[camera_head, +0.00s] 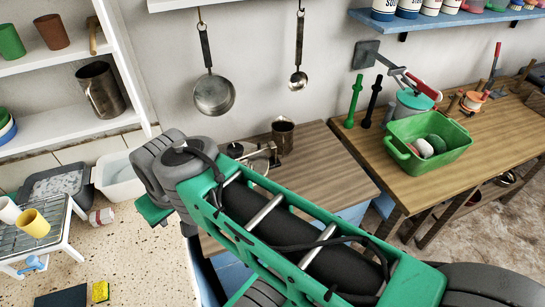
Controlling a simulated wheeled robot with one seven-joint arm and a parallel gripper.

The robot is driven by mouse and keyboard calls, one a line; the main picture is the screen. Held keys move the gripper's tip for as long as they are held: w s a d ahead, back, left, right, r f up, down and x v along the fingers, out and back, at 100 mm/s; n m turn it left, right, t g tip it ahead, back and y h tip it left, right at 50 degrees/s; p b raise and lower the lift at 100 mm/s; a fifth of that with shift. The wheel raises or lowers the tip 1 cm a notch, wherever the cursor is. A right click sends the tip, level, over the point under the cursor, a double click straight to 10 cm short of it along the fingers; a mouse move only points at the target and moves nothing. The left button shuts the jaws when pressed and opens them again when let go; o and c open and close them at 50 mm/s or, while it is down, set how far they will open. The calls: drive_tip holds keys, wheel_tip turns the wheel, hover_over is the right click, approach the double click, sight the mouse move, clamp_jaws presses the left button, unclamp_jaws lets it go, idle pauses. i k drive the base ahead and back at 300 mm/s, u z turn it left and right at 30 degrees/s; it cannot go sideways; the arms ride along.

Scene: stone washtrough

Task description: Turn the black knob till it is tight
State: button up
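A small round black piece that looks like the black knob (235,149) shows just above my green arm, at the back left of the brown wooden worktop (322,165). A thin metal fitting (265,156) stands right beside it, partly hidden behind the arm. I cannot tell how the knob is joined to the fitting or how tight it is. My arm crosses the picture from lower right to upper left. The fingers of my gripper do not show; they are hidden behind or below the arm's grey end. No contact with the knob is visible.
A pan (213,93) and a ladle (298,78) hang on the wall. A green basket (429,140) and two upright pegs stand on the right-hand bench. The worktop's right part is bare.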

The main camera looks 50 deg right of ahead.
sight(234, 150)
drive_tip(key=z, duration=0.35)
drive_tip(key=k, duration=0.3)
drive_tip(key=z, duration=0.6)
